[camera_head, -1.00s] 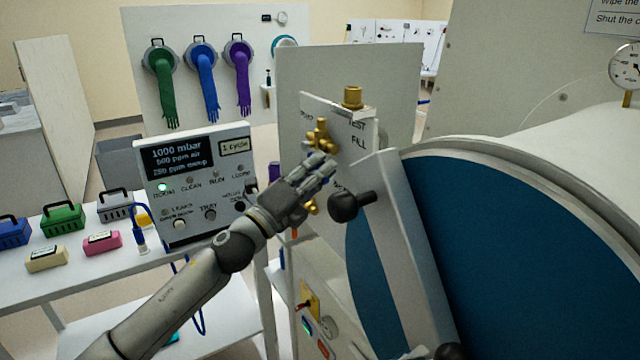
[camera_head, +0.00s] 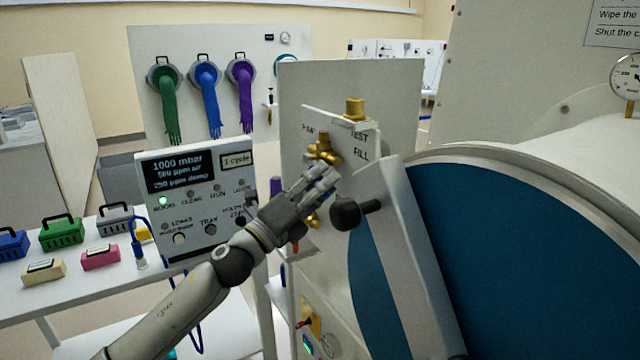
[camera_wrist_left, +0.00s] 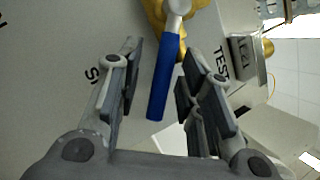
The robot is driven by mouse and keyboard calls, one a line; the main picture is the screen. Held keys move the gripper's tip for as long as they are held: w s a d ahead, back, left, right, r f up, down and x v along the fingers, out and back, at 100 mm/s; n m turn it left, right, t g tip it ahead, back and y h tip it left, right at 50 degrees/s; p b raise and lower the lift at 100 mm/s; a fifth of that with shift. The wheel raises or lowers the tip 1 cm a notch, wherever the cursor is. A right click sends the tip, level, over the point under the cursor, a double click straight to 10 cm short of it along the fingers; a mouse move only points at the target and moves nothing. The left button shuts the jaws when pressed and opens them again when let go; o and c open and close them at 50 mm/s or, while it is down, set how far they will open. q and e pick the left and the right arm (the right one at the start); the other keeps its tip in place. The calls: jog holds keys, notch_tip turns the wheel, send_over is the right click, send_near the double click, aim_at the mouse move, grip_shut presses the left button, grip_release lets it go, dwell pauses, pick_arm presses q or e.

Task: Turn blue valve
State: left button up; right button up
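The blue valve handle (camera_wrist_left: 166,80) shows in the left wrist view as a straight blue lever on a brass body (camera_wrist_left: 178,14). It lies between the two open fingers of my left gripper (camera_wrist_left: 158,90), with a gap on each side. In the head view the brass valve (camera_head: 322,150) sits on a pale panel (camera_head: 342,120) with printed labels such as TEST and FILL. My left gripper (camera_head: 322,182) is just below that valve and hides the blue handle there. My right gripper is not in view.
A large round blue door (camera_head: 500,250) with a black knob (camera_head: 346,214) stands close right of my left gripper. A grey control box (camera_head: 196,195) with a display stands to the left. Small coloured cases (camera_head: 62,232) sit on the white table.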

pick_arm(q)
jog(key=shift+s+a, duration=0.1)
jog(key=v, duration=1.1)
jog(key=shift+s+a, duration=0.25)
jog(key=shift+a, duration=0.05)
jog(key=shift+f, duration=0.15)
jog(key=shift+c, duration=0.2)
